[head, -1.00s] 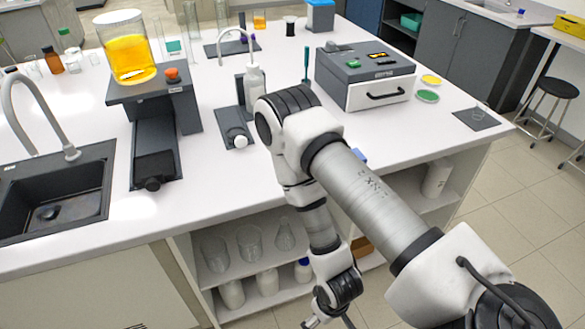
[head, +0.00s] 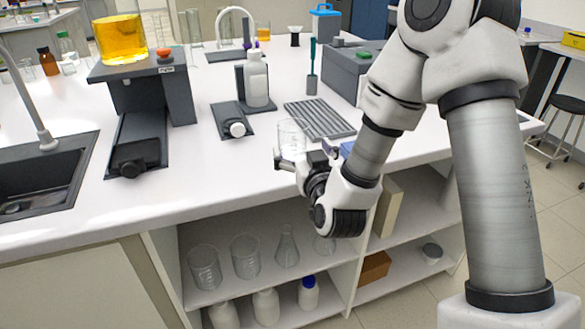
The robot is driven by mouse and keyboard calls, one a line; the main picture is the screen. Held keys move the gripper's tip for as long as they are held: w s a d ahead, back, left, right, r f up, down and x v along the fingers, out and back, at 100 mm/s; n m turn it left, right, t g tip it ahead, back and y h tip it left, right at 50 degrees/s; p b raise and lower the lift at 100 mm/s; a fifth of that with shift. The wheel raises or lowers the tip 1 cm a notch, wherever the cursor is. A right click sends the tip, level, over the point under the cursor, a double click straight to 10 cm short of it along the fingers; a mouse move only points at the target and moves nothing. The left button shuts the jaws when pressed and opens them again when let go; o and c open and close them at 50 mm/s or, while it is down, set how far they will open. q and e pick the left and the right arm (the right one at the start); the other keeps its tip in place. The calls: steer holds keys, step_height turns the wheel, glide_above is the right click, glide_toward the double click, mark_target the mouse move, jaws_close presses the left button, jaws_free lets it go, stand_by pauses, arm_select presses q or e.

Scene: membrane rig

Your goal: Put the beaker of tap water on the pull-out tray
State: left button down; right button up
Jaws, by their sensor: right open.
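A small clear glass beaker (head: 291,137) stands upright on the white counter near its front edge. I cannot make out the water level in it. My right gripper (head: 303,157) is open at the front of the beaker, its fingers at the beaker's lower part. I cannot tell whether they touch the glass. The pull-out tray is not clear to me. A dark slide-like part (head: 137,145) with a front knob extends from under the grey stand at the left, and may be it. My left gripper is not in view.
A large beaker of yellow liquid (head: 121,42) sits on the grey stand. A grey ribbed rack (head: 322,117) lies behind the small beaker. A white bottle (head: 256,78) stands behind a small knobbed device (head: 232,121). A sink (head: 50,190) is at the left.

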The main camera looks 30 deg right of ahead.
mark_target(297, 133)
steer(key=x, duration=0.2)
steer(key=p+x, duration=0.1)
steer(key=x, duration=0.4)
steer(key=shift+w+d+r+p, duration=0.15)
steer(key=shift+d+p, duration=0.25)
steer(key=shift+w, duration=0.25)
steer(key=c, duration=1.4)
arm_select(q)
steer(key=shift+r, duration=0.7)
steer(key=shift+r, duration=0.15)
arm_select(e)
steer(key=shift+r, duration=0.1)
